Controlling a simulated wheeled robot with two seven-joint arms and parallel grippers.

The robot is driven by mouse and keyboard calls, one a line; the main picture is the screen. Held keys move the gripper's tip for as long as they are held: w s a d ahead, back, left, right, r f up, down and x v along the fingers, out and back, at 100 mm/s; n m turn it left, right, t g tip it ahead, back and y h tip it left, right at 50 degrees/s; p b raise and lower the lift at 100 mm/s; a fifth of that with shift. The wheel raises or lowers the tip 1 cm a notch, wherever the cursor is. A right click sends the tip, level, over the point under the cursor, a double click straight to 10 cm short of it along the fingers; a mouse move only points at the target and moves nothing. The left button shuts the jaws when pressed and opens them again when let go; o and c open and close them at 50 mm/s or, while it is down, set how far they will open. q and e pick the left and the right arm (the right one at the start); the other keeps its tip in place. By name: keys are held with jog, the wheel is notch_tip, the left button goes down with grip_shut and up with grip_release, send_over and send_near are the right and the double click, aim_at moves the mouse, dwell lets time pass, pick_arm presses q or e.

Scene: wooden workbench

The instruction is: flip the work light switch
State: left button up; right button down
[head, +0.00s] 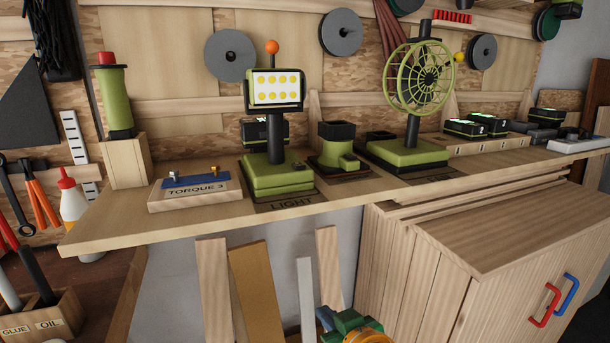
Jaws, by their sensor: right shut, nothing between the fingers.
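The work light (275,91) stands on the wooden shelf above the "LIGHT" label (291,201). Its white panel has yellow dots and faces me. Its post rises from a green base (276,181). A small dark switch (300,164) sits on the right of the base top; its position is too small to tell. My right gripper (326,318) shows only in part at the bottom edge, below the shelf and well apart from the light. It is shut and empty. My left gripper is out of view.
A green fan (418,78) and a small green device (337,147) stand right of the light. A block labelled "TORQUE 3" (196,194) lies to its left. The shelf's front edge and upright boards (252,285) lie between my gripper and the light.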

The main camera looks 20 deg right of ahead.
jog(key=w+r+t, duration=0.3)
jog(key=r+t, duration=0.1)
jog(key=r, duration=1.1)
notch_tip(320, 180, up, 14)
jog(key=t+p, duration=0.4)
jog(key=p, duration=0.5)
send_over(298, 165)
jog(key=r+v, duration=0.1)
jog(key=v, duration=0.2)
jog(key=shift+d+f+m, duration=0.2)
jog(key=shift+f+m, duration=0.1)
jog(key=shift+f, duration=0.05)
jog(key=shift+w+f, duration=0.35)
jog(key=shift+w, duration=0.2)
jog(key=f, duration=0.2)
jog(key=shift+s+f+b, duration=0.3)
jog(key=shift+b, duration=0.05)
jog(key=shift+s+f, duration=0.15)
jog(key=shift+f, duration=0.2)
